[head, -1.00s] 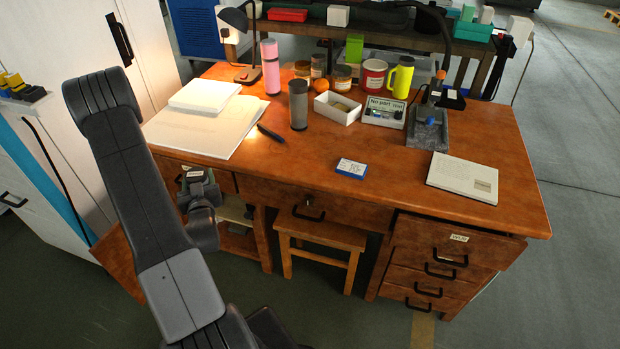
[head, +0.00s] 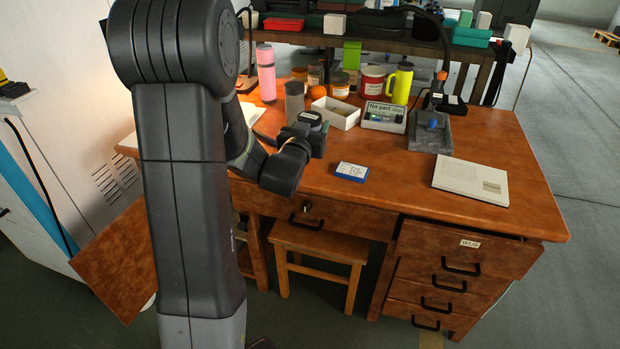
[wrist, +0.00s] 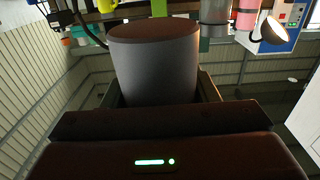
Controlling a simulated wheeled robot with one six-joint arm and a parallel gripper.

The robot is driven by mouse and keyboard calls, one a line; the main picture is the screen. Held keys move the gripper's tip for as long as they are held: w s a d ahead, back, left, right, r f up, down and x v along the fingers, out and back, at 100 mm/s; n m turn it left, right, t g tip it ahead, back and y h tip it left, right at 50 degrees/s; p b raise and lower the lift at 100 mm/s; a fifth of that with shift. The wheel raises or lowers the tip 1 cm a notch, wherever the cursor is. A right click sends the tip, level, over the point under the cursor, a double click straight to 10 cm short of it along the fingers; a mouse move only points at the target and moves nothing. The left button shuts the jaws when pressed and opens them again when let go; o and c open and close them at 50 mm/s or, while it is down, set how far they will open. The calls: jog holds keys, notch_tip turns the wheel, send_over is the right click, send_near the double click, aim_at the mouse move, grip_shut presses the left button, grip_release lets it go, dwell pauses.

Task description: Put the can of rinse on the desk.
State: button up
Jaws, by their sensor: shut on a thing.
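The can of rinse (wrist: 155,62) is a plain grey cylinder with a dark brownish end face. It fills the middle of the wrist view, between the fingers of my gripper (wrist: 160,92), which is shut on it. The wrist view looks upside down.
A blue-and-white box (head: 351,172) and a pale binder (head: 470,181) lie nearer the front. A stool (head: 318,242) stands under the desk.

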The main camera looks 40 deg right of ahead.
notch_tip(320, 180, down, 10)
jog(key=shift+r+b, duration=0.15)
jog(key=shift+b, duration=0.3)
jog(key=o, duration=1.2)
